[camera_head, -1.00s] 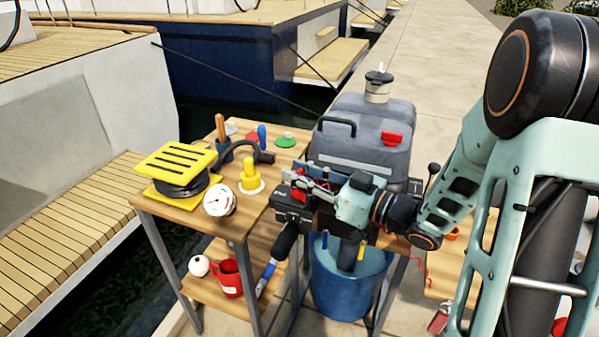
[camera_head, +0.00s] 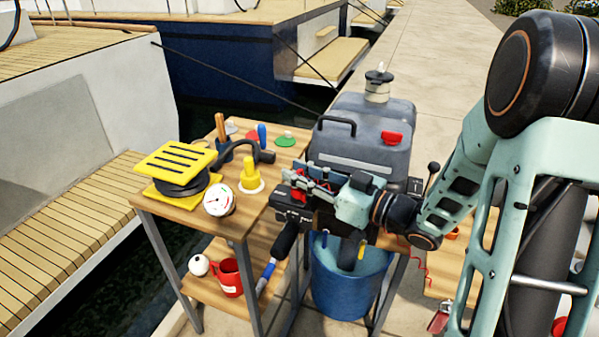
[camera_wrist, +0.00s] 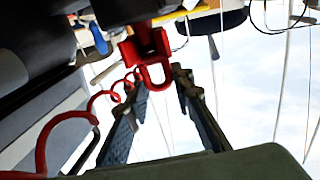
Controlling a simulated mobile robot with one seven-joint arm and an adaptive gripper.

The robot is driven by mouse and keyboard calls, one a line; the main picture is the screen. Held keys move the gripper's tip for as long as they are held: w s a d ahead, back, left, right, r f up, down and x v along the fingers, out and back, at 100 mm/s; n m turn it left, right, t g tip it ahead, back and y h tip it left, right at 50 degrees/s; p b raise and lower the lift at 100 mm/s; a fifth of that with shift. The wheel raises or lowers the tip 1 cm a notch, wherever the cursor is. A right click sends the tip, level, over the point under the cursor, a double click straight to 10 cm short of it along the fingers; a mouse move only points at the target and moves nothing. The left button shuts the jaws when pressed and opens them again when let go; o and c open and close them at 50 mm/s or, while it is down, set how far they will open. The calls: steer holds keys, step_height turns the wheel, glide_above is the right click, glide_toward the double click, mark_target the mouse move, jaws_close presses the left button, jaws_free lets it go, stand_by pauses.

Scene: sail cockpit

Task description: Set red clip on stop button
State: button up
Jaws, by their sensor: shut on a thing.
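The red clip (camera_wrist: 148,50) shows in the wrist view as a block with a loop, at the tips of my gripper (camera_wrist: 157,82). A coiled red cord runs from the clip towards the lower left. My gripper (camera_head: 308,180) is shut on the clip, at the front of the black outboard motor (camera_head: 293,214) in the head view. A small red part (camera_head: 298,194) shows just below the fingers; I cannot tell whether it is the clip or the stop button. The stop button is not clearly seen, and whether the clip touches it is hidden.
A grey fuel tank (camera_head: 360,140) stands behind my gripper. A blue bucket (camera_head: 345,290) is below the motor.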

steer(key=shift+f+b, duration=0.3)
steer(key=shift+f, duration=0.2)
steer(key=o, duration=0.7)
steer(key=shift+p+v, duration=0.4)
steer(key=shift+v, duration=5.15)
steer(key=shift+r, duration=0.1)
